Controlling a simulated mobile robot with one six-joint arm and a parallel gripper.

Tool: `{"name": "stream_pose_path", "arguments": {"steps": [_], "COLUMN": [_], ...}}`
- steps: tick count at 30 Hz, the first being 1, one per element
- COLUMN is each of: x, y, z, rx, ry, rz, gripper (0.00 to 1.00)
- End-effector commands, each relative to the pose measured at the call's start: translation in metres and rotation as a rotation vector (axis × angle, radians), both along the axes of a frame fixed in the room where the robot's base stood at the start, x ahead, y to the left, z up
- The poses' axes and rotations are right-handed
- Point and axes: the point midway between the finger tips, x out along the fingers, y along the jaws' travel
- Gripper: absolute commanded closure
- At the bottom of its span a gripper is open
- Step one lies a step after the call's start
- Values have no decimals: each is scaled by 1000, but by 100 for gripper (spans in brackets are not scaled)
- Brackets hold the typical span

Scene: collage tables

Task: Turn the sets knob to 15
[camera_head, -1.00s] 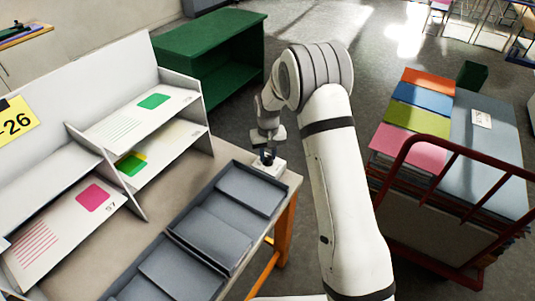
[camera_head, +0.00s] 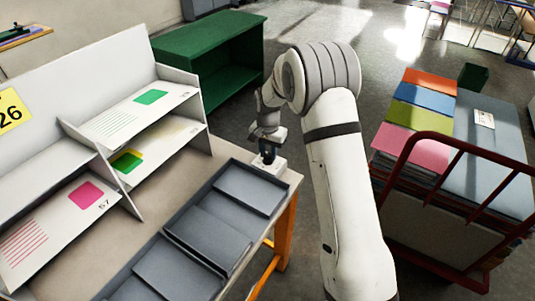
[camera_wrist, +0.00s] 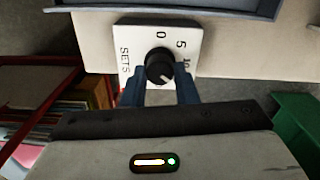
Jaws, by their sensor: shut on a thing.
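The sets knob (camera_wrist: 159,67) is a small black round dial with a pale pointer line, which seems to slant toward the lower right in the wrist view. It sits on a white plate (camera_wrist: 130,51) marked SETS, 0, 5 and 10. Any 15 mark is not visible. My gripper (camera_wrist: 159,84) has its two blue fingers on either side of the knob, shut on it. In the head view the plate (camera_head: 278,168) lies at the table's far right corner, with my gripper (camera_head: 267,155) pointing down over it and hiding most of the knob.
A grey compartment tray (camera_head: 168,236) lies on the table beside the plate. A white sloped rack (camera_head: 205,142) with cards stands at left. A green shelf (camera_head: 205,45) is behind, and a red-railed cart (camera_head: 405,150) with coloured boards is at right.

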Motion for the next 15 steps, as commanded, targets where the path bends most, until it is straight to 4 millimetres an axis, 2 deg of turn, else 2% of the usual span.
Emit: {"name": "stream_pose_path", "arguments": {"steps": [6,15], "x": [1,1], "y": [1,1], "z": [0,1], "rx": [1,2], "ry": [-2,-2], "rz": [-90,-131], "gripper": [96,96]}}
